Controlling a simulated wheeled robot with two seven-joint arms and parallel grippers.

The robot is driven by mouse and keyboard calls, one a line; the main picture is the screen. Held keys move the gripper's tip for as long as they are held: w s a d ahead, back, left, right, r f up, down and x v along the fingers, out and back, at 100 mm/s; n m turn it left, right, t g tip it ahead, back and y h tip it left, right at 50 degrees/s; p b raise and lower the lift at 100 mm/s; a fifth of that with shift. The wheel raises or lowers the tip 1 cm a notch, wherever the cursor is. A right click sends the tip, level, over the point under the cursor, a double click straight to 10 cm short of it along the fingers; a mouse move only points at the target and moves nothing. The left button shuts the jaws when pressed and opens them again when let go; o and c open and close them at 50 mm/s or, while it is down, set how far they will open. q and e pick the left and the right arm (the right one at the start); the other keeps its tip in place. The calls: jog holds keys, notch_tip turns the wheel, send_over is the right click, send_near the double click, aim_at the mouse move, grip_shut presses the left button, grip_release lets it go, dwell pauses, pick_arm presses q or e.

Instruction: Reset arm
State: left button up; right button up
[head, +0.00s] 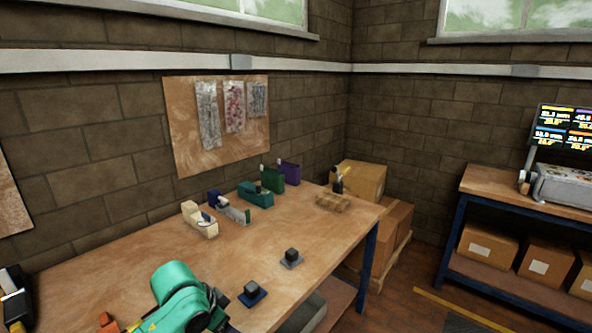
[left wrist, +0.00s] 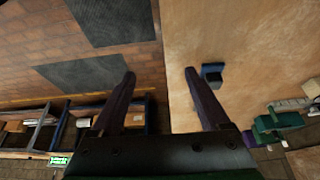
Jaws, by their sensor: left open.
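The green arm link (head: 182,297) at the bottom of the head view is mine, over the near part of the wooden workbench (head: 120,262). My left gripper (left wrist: 159,73) shows in the left wrist view with its two dark fingers apart and nothing between them. The fingers lie across the line between the bench top and the brick floor in that view. In the head view its fingers are hidden or out of frame. My right gripper is in neither view.
On the bench stand a blue-based black block (head: 252,294), a grey-based one (head: 291,258), a cream dispenser (head: 200,220), a teal dispenser (head: 255,195) and a small wooden rack (head: 333,202). Cardboard boxes (head: 364,180) stand beyond its end. Floor shows between the benches.

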pick_arm(q)
jog(key=s+d+f, duration=0.3)
jog(key=s+f, duration=0.1)
jog(key=s+a+f+n+y, duration=0.1)
jog(key=s+a+f+n, duration=0.2)
jog(key=s+a, duration=0.3)
jog(key=s+a+f+n+y, duration=0.25)
jog(key=s+a, duration=0.25)
jog(key=s, duration=0.3)
jog(key=s+f+g, duration=0.1)
jog(key=s+f, duration=0.1)
jog(key=f, duration=1)
jog(key=s+f, duration=0.2)
jog(key=f, duration=1)
jog(key=s+a+f+g, duration=0.1)
jog(key=s+a+f, duration=0.2)
jog(key=s+f, duration=1)
jog(key=s, duration=0.2)
jog(key=shift+s+g, duration=0.3)
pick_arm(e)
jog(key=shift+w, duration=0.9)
pick_arm(q)
jog(key=shift+a+f, duration=0.1)
